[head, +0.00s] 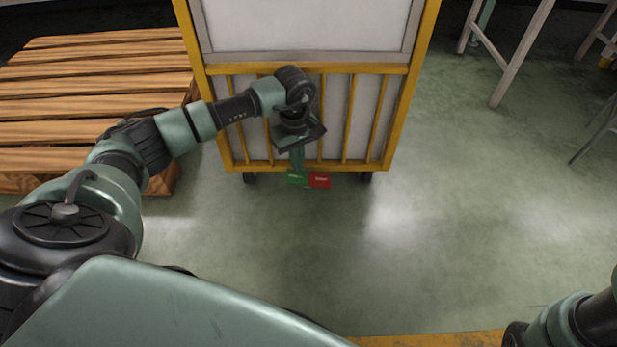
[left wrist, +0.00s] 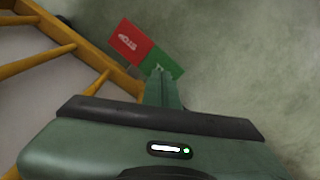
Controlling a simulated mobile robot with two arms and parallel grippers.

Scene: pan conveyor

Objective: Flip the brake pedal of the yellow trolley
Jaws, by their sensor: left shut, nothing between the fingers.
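The yellow trolley (head: 398,120) stands ahead of me, with a barred lower front and pale panels. Its brake pedal shows at the bottom edge as a green half (head: 297,178) on the left and a red half (head: 319,180) on the right. My left gripper (head: 298,168) points down in front of the bars, shut and empty, its tips at the green half. In the left wrist view the shut fingers (left wrist: 162,74) overlap the edge of the green half (left wrist: 163,68), beside the red half (left wrist: 129,42). I cannot tell whether they touch it. My right gripper is out of view.
A wooden pallet (head: 100,90) lies on the floor left of the trolley, under my left arm. Table or stool legs (head: 510,60) stand at the upper right. The green floor (head: 450,210) right of and in front of the trolley is clear.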

